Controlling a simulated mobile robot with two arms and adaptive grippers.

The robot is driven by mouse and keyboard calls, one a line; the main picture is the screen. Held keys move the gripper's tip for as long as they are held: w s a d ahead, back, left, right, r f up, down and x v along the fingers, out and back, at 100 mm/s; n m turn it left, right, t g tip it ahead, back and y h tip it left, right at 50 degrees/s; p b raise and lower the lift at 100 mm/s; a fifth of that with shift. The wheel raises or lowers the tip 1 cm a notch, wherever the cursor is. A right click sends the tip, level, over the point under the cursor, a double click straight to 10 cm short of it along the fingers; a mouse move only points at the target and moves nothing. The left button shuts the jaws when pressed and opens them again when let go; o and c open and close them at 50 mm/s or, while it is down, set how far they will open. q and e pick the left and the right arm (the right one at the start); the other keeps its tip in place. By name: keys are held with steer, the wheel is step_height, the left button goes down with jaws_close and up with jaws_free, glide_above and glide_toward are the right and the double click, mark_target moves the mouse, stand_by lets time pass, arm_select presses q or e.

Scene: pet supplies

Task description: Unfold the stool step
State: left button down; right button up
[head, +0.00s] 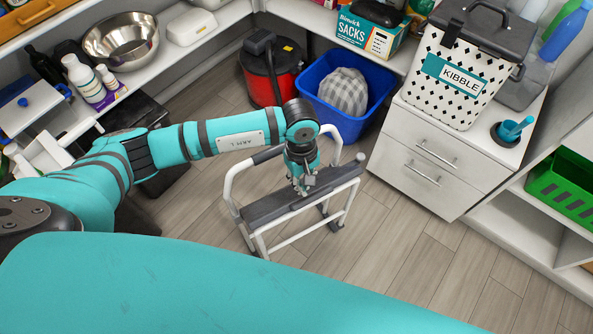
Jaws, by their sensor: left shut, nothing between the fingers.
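The stool (268,207) stands on the wooden floor in the middle of the head view. It has a white tubular frame and a dark grey step surface that lies roughly level. My left gripper (303,190) points down at the dark step, close above or touching it; I cannot tell which. Its fingers are shut with nothing between them. My left arm hides part of the stool's back rail. My right gripper is not in view.
A blue bin (352,122) with a checked cloth and a red canister vacuum (270,75) stand behind the stool. White drawers (420,160) stand to the right, with a kibble container (450,78) on top. Floor in front right (410,255) is clear.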

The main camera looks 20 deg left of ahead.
mark_target(310, 201)
arm_select(q)
steer(key=shift+s+d+f+b, duration=0.4)
steer(key=shift+s+d+f, duration=0.25)
steer(key=shift+s+d, duration=0.15)
steer(key=shift+s+d+f, duration=0.15)
steer(key=shift+s+d, duration=0.05)
steer(key=shift+d, duration=0.15)
steer(key=shift+s+d+f, duration=0.15)
steer(key=shift+s+d, duration=0.05)
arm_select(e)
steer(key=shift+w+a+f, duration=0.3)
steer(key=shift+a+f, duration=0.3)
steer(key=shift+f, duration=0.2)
arm_select(q)
steer(key=shift+r, duration=0.35)
steer(key=r, duration=0.7)
steer(key=shift+w+a+r, duration=0.15)
steer(key=shift+w+a, duration=0.05)
steer(key=shift+a, duration=0.1)
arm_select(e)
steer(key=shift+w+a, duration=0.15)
